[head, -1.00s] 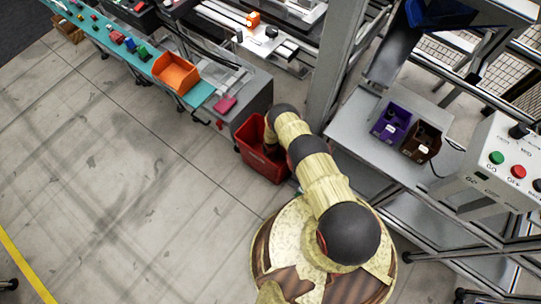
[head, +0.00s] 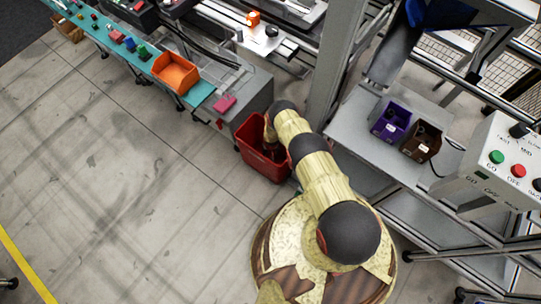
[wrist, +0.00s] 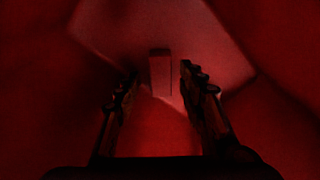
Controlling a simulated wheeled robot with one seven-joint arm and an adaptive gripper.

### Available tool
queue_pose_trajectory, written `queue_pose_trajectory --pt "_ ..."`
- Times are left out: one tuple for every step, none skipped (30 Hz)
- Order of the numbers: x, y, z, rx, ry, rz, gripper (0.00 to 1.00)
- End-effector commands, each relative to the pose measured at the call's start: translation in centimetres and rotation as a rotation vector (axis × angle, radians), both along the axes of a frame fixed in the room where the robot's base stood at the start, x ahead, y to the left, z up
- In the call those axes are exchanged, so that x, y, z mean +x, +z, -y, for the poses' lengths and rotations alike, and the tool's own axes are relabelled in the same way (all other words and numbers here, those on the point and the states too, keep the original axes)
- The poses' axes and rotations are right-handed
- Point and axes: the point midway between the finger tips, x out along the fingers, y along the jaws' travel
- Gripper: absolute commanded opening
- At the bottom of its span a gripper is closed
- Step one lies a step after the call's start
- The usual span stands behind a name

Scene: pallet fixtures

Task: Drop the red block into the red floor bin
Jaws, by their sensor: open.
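The red floor bin (head: 262,166) stands on the floor beside the grey bench end, in the head view. The end of my arm reaches down into it, and its walls hide my fingers there. In the dark wrist view, my gripper (wrist: 158,80) is open inside the bin, with its two fingers apart. A small upright-looking block (wrist: 161,66), tinted red like everything there, shows on the paler bin floor just beyond the fingertips, in line with the gap. I cannot tell whether it touches the bin floor. The block is hidden in the head view.
An orange bin (head: 176,73) and a pink-red flat piece (head: 225,103) are on the bench at upper left. A purple bin (head: 391,123) and a brown bin (head: 422,142) sit on the grey table at right. A grey post rises behind the red bin.

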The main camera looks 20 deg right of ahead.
Motion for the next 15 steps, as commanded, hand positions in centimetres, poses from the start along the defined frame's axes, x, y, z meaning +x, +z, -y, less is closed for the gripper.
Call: queue_pose_trajectory --pt "0.1 1.1 0.0 -0.001 0.002 0.002 0.4" --pt "0.0 1.7 0.0 0.0 0.002 0.001 0.4" --pt "0.0 2.7 0.0 -0.001 0.001 0.002 0.4" --pt "-0.1 3.3 0.0 0.0 0.002 0.001 0.4" --pt "-0.2 4.0 -0.1 -0.001 0.002 0.002 0.4" --pt "-0.2 4.8 -0.1 -0.001 0.001 0.002 0.4" --pt "-0.3 5.4 -0.1 -0.001 0.003 0.002 0.4" --pt "-0.3 6.0 -0.1 -0.001 0.001 0.003 0.4" --pt "-0.5 6.7 -0.1 -0.001 0.003 0.002 0.4" --pt "-0.5 7.3 -0.1 -0.001 0.002 0.002 0.4" --pt "-0.7 7.8 -0.2 0.0 0.001 0.001 0.4" --pt "-0.7 8.5 -0.2 -0.001 0.003 0.002 0.4" --pt "-0.8 9.0 -0.2 -0.001 0.001 0.002 0.4" --pt "-0.8 9.4 -0.2 -0.001 0.001 0.002 0.4" --pt "-0.9 10.0 -0.2 -0.001 0.003 0.002 0.4"
